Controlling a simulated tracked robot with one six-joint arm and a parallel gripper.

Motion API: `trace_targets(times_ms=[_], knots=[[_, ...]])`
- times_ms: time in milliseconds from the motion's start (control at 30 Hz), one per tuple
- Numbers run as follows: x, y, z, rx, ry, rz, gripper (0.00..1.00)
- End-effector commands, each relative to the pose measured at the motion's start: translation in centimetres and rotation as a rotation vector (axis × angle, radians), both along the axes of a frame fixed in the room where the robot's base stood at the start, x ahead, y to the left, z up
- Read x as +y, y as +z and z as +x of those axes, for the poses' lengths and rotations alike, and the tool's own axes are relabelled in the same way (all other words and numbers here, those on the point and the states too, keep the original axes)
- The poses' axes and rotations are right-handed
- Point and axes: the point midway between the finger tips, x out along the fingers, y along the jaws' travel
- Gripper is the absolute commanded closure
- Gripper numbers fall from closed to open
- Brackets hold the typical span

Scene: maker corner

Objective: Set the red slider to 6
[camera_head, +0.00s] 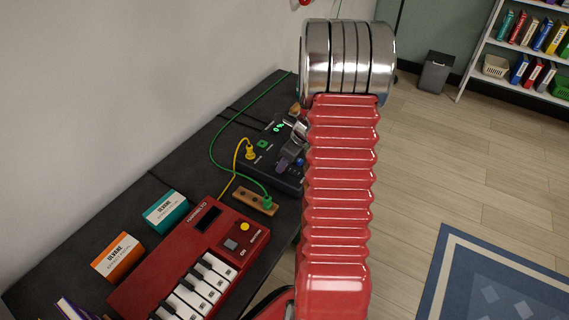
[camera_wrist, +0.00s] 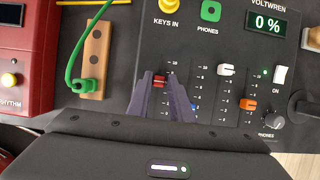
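The dark mixer panel (camera_wrist: 215,40) carries several vertical sliders with number scales. The red slider's cap (camera_wrist: 160,80) sits in the upper part of its slot, between the two dark purple fingertips of my gripper (camera_wrist: 160,84). The fingers stand on either side of the cap; whether they press on it I cannot tell. The display (camera_wrist: 268,22) reads 0 %. In the head view the mixer (camera_head: 258,160) is partly covered by my arm, and my gripper (camera_head: 290,158) is over it.
A white slider (camera_wrist: 226,70), an orange slider (camera_wrist: 247,104) and a partly hidden blue slider (camera_wrist: 194,107) are to the right. A green cable (camera_wrist: 72,60) plugs into a wooden block (camera_wrist: 96,45). A red keyboard (camera_head: 190,265) and two small boxes share the desk.

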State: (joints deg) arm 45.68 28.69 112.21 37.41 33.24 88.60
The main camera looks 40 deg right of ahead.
Motion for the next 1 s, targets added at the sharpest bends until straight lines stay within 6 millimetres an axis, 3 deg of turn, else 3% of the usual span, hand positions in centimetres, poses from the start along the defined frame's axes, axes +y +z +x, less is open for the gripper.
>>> trace_targets(times_ms=[200,567,767,1000], knots=[[0.0,0.0,-0.1,0.001,0.0,0.002,0.66],[0.0,0.4,-0.2,0.0,-0.001,0.001,0.66],[-0.2,2.2,-0.9,-0.001,0.0,0.0,0.66],[-0.7,5.7,-2.3,-0.001,-0.003,-0.001,0.66]])
